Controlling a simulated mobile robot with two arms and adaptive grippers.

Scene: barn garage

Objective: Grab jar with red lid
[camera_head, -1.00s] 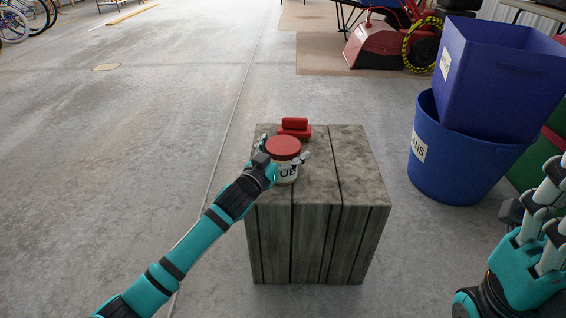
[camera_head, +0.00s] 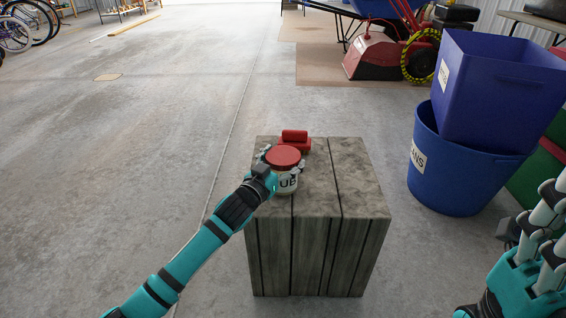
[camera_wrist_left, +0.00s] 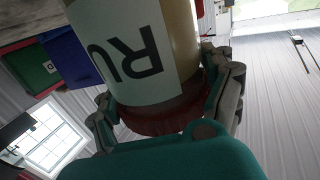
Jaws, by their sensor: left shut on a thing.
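The jar (camera_head: 288,184) has a red lid and a pale label with dark letters. My left gripper (camera_head: 281,169) is shut on the jar, with fingers on both sides near the lid. In the left wrist view the jar (camera_wrist_left: 135,50) fills the middle, its lid between the fingers (camera_wrist_left: 165,115). Whether the jar touches the crate top is hard to tell. My right gripper (camera_head: 545,250) is at the right edge, partly cut off, holding nothing visible.
A red object (camera_head: 295,139) lies just behind the jar on the crate. Blue bins (camera_head: 460,175) stand to the right. A red machine (camera_head: 380,55) is at the back.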

